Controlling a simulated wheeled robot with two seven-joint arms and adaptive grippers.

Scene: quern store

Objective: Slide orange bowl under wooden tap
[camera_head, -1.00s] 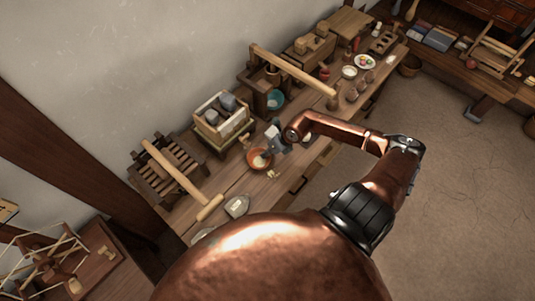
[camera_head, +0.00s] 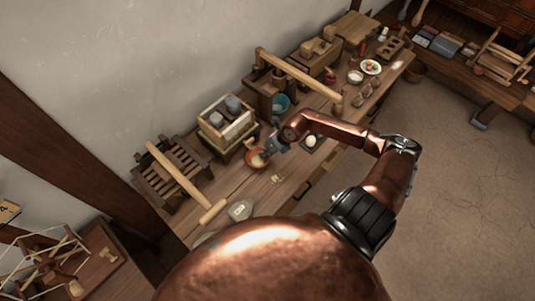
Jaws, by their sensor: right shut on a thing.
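The orange bowl (camera_head: 256,160) stands on the long wooden bench with pale contents inside. My right gripper (camera_head: 267,154) is at the bowl's right rim and is shut on it. My right arm covers part of the bench beside it. A small yellowish wooden piece (camera_head: 250,143), which looks like the wooden tap, sticks out low at the front of the crate stand, just behind the bowl. At this size I cannot tell whether the bowl is directly below it. My left gripper is not in view.
A crate (camera_head: 228,121) with grey jars stands on the bench behind the bowl. A slatted wooden frame with a long handle (camera_head: 184,180) is to the left. A grey dish (camera_head: 240,210) and small pale pieces (camera_head: 277,178) lie in front. A teal bowl (camera_head: 280,103) is farther right.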

